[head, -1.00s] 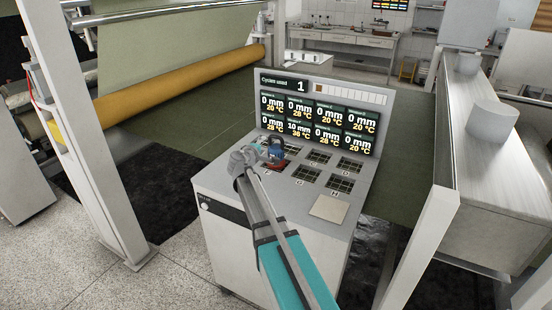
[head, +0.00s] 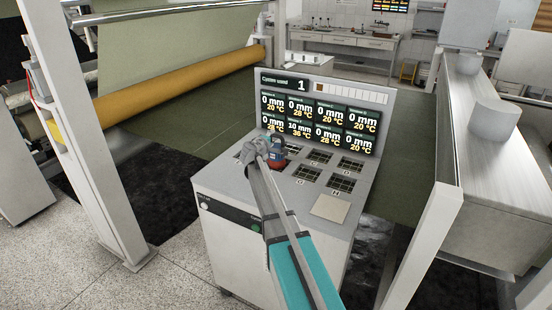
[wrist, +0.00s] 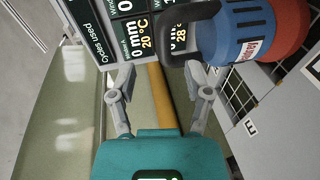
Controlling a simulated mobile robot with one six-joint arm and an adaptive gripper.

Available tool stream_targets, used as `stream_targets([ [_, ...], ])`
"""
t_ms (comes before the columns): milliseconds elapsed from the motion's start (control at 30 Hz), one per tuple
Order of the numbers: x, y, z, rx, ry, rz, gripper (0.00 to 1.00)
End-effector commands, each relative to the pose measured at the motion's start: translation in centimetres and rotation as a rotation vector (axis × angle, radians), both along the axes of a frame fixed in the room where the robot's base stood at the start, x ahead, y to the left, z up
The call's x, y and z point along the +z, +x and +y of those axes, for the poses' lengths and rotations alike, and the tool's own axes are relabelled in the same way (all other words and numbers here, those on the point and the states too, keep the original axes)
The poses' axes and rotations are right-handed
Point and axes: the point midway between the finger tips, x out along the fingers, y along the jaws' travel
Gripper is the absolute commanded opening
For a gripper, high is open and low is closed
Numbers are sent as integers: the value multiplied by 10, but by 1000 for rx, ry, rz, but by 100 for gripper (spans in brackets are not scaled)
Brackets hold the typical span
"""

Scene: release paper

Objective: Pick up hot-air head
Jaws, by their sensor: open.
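The hot-air head is a blue and red body with a black loop handle. It stands on the console top, beside the slots, in the head view (head: 277,155). In the wrist view the hot-air head (wrist: 240,35) fills the upper right, with its handle toward the fingers. My gripper (wrist: 157,82) is open, with nothing between its fingers. The right finger is close to the body and handle; I cannot tell whether they touch. In the head view my gripper (head: 260,147) is just left of the hot-air head, and my arm hides part of the console there.
The console's upright display panel (head: 322,112) rises right behind the hot-air head. Several grid-covered slots (head: 341,183) lie to the right. A pale square plate (head: 329,207) is near the front right. A white post (head: 95,150) and an orange roll (head: 185,80) stand left.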

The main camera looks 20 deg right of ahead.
Motion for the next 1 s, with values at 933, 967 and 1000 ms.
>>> stream_targets([
  [933, -15, 30, -42, -1, 0, 0, 64],
  [967, -15, 30, -42, -1, 0, 0, 64],
  [1000, -15, 30, -42, -1, 0, 0, 64],
])
